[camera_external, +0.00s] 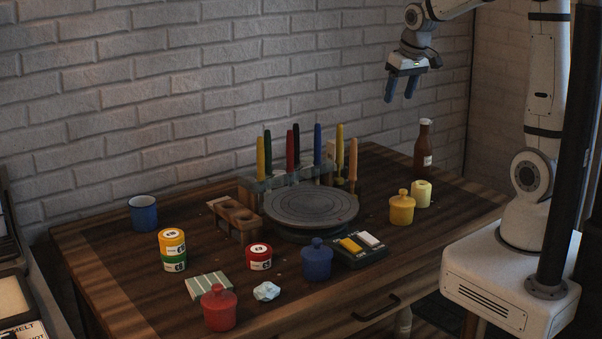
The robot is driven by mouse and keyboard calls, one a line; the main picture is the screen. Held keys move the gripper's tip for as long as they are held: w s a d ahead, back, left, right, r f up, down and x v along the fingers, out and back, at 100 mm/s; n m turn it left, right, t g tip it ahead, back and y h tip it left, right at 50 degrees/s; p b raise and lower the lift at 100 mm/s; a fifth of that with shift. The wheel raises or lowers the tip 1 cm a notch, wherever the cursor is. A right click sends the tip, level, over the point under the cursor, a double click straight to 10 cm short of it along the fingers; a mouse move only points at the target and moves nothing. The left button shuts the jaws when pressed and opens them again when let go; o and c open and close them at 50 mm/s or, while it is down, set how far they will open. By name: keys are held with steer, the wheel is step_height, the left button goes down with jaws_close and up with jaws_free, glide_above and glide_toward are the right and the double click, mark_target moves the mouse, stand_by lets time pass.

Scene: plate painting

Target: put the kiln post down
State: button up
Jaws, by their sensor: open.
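My gripper (402,90) hangs in the air above the back right of the table, fingers pointing down. Its blue fingers are apart with nothing between them. A short pale-yellow cylinder (421,194) stands upright on the table at the right, well below my gripper. It may be the kiln post, but I cannot tell for sure. It stands behind and to the right of a yellow lidded jar (402,208).
A brown bottle (423,152) stands at the back right. A round turntable (311,207) is at the middle, with a rack of upright coloured pens (291,152) behind it. Red (219,309) and blue (316,262) jars stand near the front. The table's right end is clear.

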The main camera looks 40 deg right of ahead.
steer(key=s+a+f, duration=0.1)
steer(key=s+f, duration=0.1)
steer(key=s, duration=1.8)
steer(key=shift+a+g, duration=0.15)
steer(key=shift+g, duration=0.25)
